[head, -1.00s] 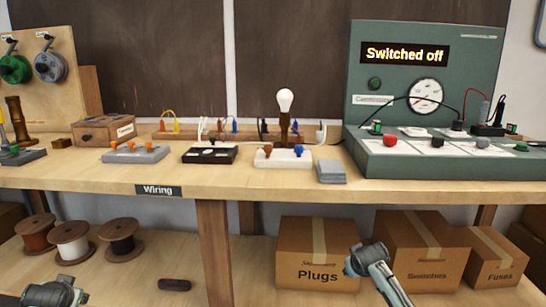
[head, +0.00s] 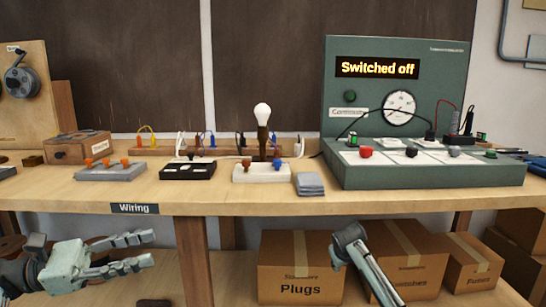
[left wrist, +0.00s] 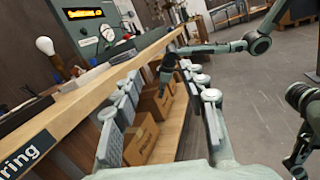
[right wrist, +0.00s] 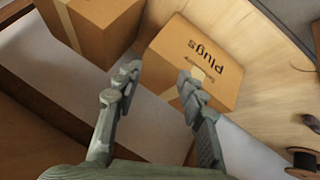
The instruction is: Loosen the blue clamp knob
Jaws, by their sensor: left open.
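The blue clamp knob (head: 278,165) sits at the right front of a white clamp block (head: 262,175) on the bench. A brown knob (head: 246,163) is at the block's left, and a dark lamp stem with a white bulb (head: 262,112) stands upright behind them. The bulb also shows in the left wrist view (left wrist: 45,45). My left gripper (head: 150,249) is open and empty, below the bench edge and left of the block, fingers pointing right. My right gripper (right wrist: 158,78) is open and empty in front of the boxes; its fingers are not clear in the head view.
The bench front edge (head: 225,203) lies between my grippers and the block. A grey pad stack (head: 309,184) is right of the block, a black block (head: 188,171) left. The green test console (head: 430,176) reads "Switched off".

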